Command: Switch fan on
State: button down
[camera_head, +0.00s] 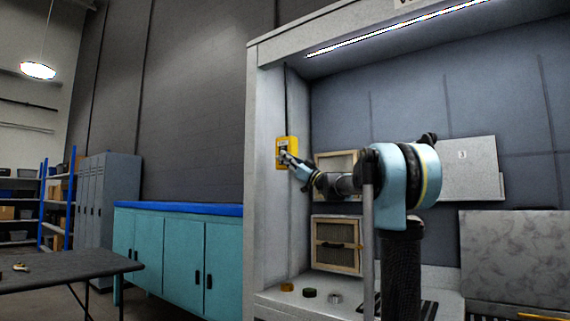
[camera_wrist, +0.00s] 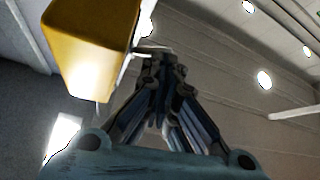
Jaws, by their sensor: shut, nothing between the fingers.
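A yellow switch box (camera_head: 287,152) is mounted on the left inner wall of the booth. My gripper (camera_head: 284,155) is shut and empty, with its fingertips in front of the box's face. The fingers hide part of that face, so I cannot tell the switch's position or whether they touch it. In the wrist view the yellow box (camera_wrist: 92,45) fills the upper left, and my shut gripper (camera_wrist: 160,58) points up just right of it, near its pale front face. I cannot make out a fan as such.
A wooden-framed filter (camera_head: 337,244) stands on the booth's ledge, with a few small round pieces (camera_head: 309,292) in front. A pale panel (camera_head: 470,168) is on the back wall. Teal cabinets (camera_head: 180,250) and a dark table (camera_head: 60,270) stand outside, left.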

jog(key=shift+r+m+t, duration=0.1)
jog(key=shift+m+t, duration=0.3)
jog(key=shift+m, duration=0.1)
jog(key=shift+s+a+r+m+t+h, duration=0.1)
jog(key=shift+r+m+t+h, duration=0.1)
jog(key=shift+m+t+h, duration=0.7)
jog(key=shift+s+a+r+m+t+h, duration=0.15)
jog(key=shift+m+t, duration=0.45)
jog(key=shift+m, duration=0.7)
jog(key=shift+w+d+r+m, duration=0.1)
jog(key=shift+r+m, duration=0.05)
jog(key=shift+m, duration=0.15)
jog(key=shift+r+m+t+h, duration=0.3)
jog(key=shift+m+t+h, duration=0.55)
jog(key=shift+m, duration=0.6)
jog(key=shift+r+m+t+h, duration=0.25)
jog(key=shift+m+t+h, duration=0.6)
jog(key=shift+m, duration=0.6)
jog(key=shift+f, duration=0.1)
jog(key=v, duration=1.4)
jog(key=shift+s+r, duration=0.25)
jog(key=shift+r, duration=0.05)
